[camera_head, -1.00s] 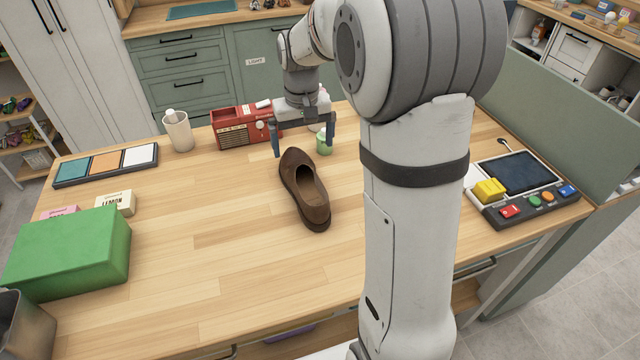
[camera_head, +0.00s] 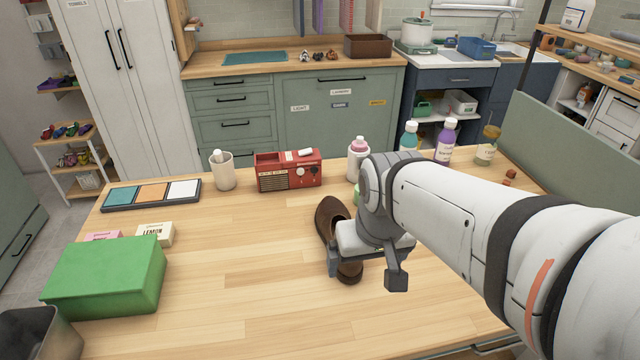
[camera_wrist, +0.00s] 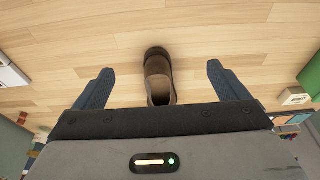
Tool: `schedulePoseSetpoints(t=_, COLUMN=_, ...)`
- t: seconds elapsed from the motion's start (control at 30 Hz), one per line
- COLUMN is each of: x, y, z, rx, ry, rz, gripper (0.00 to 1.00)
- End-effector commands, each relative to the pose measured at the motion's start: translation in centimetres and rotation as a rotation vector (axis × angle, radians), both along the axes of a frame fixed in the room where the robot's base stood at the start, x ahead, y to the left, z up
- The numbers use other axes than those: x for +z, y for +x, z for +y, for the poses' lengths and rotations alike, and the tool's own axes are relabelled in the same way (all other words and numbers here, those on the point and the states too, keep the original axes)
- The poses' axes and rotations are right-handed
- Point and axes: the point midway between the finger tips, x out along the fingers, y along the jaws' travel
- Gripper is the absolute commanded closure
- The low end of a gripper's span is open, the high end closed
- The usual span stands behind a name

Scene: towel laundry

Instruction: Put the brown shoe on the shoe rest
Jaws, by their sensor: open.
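In the wrist view the shoe (camera_wrist: 157,66) shows between the two open fingers of my gripper (camera_wrist: 159,72), with a gap on each side; the gripper body hides the rest. I cannot make out for certain which thing is the shoe rest. A white rack (camera_head: 62,150) with several colourful shoes stands at the far left, beyond the table.
A red radio (camera_head: 288,170), a cream cup (camera_head: 223,172) and several bottles (camera_head: 445,142) stand along the table's back. A green box (camera_head: 105,277) and a three-colour tray (camera_head: 152,194) are at the left. The table's front middle is clear.

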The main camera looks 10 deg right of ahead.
Motion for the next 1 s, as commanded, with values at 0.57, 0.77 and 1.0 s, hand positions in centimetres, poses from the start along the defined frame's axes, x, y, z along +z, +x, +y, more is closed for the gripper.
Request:
schedulePoseSetpoints(t=0.57, x=-1.9, y=17.5, z=-0.2, rx=-0.003, ry=0.001, rz=0.172, gripper=0.06)
schedulePoseSetpoints(t=0.77, x=-4.9, y=21.8, z=-0.2, rx=-0.003, ry=0.001, rz=0.218, gripper=0.06)
schedulePoseSetpoints(t=1.0, x=-6.9, y=23.6, z=-0.2, rx=-0.003, ry=0.002, rz=0.238, gripper=0.06)
